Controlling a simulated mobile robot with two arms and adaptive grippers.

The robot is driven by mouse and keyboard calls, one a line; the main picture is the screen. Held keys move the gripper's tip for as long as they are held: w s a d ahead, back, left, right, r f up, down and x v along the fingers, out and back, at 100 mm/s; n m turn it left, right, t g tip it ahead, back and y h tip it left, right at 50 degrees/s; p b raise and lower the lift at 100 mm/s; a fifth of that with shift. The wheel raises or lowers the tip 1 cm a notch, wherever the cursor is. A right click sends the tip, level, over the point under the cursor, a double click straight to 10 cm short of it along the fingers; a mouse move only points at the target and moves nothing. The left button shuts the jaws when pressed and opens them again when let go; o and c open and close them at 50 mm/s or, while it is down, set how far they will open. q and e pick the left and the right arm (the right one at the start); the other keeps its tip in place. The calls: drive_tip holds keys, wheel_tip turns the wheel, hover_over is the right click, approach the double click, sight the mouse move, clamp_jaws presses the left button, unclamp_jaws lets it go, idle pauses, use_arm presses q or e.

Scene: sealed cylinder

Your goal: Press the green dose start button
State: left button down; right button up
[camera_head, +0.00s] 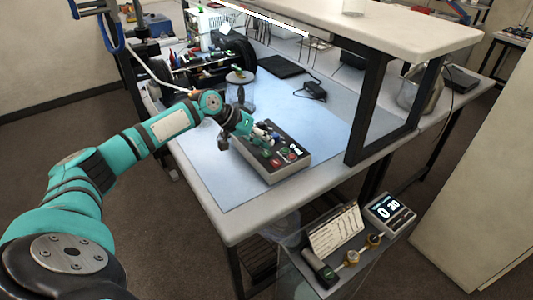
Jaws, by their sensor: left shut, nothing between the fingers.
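A grey control box (288,172) with a dark top panel sits on the blue mat near the table's front edge. Its panel carries red and pale buttons and a small green one (284,150); the details are too small to read. My left arm reaches in from the left. My left gripper (266,138) is shut and empty, over the box's far-left part, and hides some of the panel. I cannot tell whether its fingertips touch the panel. My right gripper is not in view.
The blue mat (335,115) has free room right of the box. A table leg frame and raised shelf (400,30) stand at the right. Cluttered tools and a dark round device lie behind. A lower cart holds a lit display (390,211).

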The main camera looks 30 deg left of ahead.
sight(266, 152)
use_arm(q)
drive_tip(key=shift+f, duration=0.1)
idle(0.3)
drive_tip(key=shift+f, duration=0.3)
drive_tip(key=shift+f, duration=0.45)
idle(0.5)
drive_tip(key=shift+r, duration=0.1)
drive_tip(key=shift+r+p, duration=0.7)
drive_tip(key=shift+r, duration=0.05)
wheel_tip(266, 152, up, 5)
drive_tip(key=p, duration=0.4)
idle(0.5)
